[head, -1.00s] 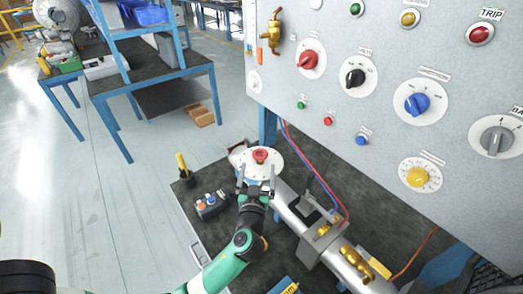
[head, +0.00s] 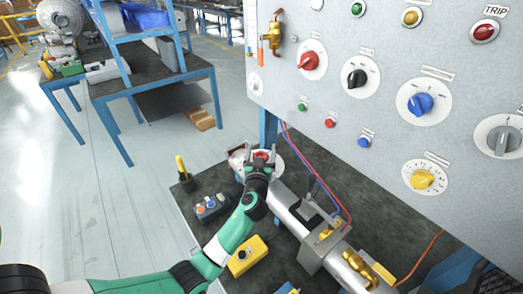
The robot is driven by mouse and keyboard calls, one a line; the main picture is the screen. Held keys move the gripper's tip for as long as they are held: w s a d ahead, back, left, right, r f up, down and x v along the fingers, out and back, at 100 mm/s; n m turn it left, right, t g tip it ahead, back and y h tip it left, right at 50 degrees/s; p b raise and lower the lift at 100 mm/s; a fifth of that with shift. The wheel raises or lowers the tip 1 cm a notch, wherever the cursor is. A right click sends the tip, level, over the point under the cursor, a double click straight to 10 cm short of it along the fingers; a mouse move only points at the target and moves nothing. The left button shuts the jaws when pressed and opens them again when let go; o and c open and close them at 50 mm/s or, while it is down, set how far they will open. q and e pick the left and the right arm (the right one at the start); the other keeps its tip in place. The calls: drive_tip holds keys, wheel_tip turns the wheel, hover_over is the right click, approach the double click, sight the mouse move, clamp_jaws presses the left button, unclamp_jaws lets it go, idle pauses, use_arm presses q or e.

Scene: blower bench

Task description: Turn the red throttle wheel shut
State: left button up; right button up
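The red throttle wheel (head: 263,154) sits at the centre of a round white flange at the far end of a grey pipe (head: 291,212), low in the middle of the head view. My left gripper (head: 260,156) reaches it from the near side. Its two fingers are apart, one on each side of the wheel, with red showing between them. Contact with the wheel cannot be made out. The gripper's body and wrist hide the near part of the wheel and flange. My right gripper is not in view.
A grey control panel (head: 385,125) with knobs and buttons overhangs the pipe at right. Red and blue hoses (head: 322,185) hang beneath it. A small button box (head: 208,207), a yellow-handled tool (head: 182,168) and a yellow box (head: 247,256) are on the dark bench mat. A brass fitting (head: 361,269) is on the pipe.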

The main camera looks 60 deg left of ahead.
use_arm(q)
drive_tip(key=c, duration=1.1)
drive_tip(key=shift+t, duration=0.3)
